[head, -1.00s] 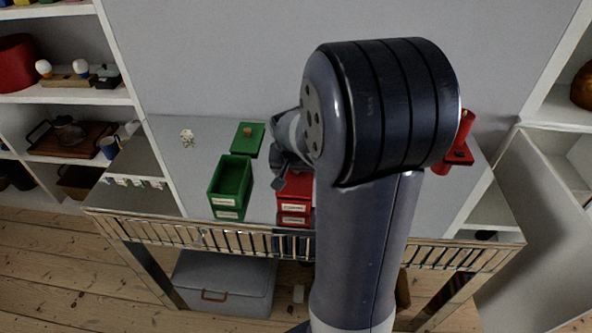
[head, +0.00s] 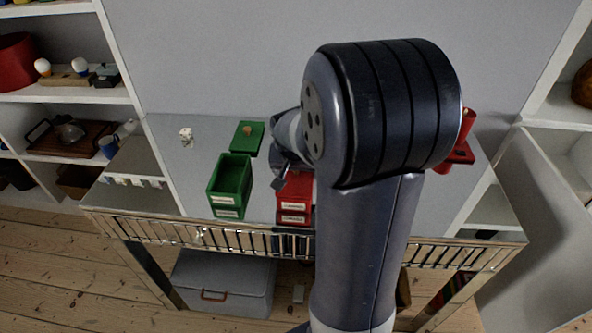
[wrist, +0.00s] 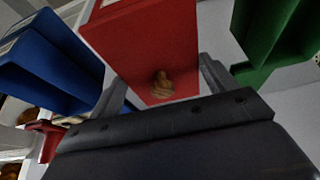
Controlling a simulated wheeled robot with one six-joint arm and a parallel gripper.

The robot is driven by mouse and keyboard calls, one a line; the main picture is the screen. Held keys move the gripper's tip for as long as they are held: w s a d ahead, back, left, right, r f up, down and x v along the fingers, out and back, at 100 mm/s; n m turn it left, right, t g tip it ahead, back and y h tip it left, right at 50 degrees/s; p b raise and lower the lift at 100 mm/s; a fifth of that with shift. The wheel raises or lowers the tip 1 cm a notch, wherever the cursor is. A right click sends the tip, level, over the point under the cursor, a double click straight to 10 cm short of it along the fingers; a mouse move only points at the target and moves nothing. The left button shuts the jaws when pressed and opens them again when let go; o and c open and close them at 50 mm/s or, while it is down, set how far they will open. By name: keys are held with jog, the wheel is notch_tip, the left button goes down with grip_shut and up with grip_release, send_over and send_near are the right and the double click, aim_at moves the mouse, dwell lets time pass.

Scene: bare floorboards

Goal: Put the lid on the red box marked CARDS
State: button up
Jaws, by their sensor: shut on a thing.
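The red box (head: 294,213) stands near the table's front edge, right of the green box, with two white labels on its front; I cannot read them. My arm hides its right side. A red lid (wrist: 150,45) with a round brown knob fills the middle of the wrist view. My gripper (wrist: 162,84) has a finger at either side of the lid and is shut on it. In the head view my gripper (head: 281,178) is at the red box's back left, partly hidden. I cannot tell whether the lid rests on the box or hangs just above it.
An open green box (head: 231,180) stands close on the left, a green lid (head: 247,138) behind it. A blue box (wrist: 50,60) shows in the wrist view. A red object (head: 460,155) is at the table's right, partly hidden. A small white item (head: 186,135) is back left.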

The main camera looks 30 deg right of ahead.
dwell(0.4)
jog(key=o, duration=0.9)
jog(key=shift+r+p, duration=2.6)
jog(key=shift+r, duration=0.9)
jog(key=shift+f, duration=0.1)
notch_tip(320, 180, down, 7)
jog(key=b, duration=0.5)
jog(key=shift+r, duration=0.2)
jog(key=shift+r, duration=0.15)
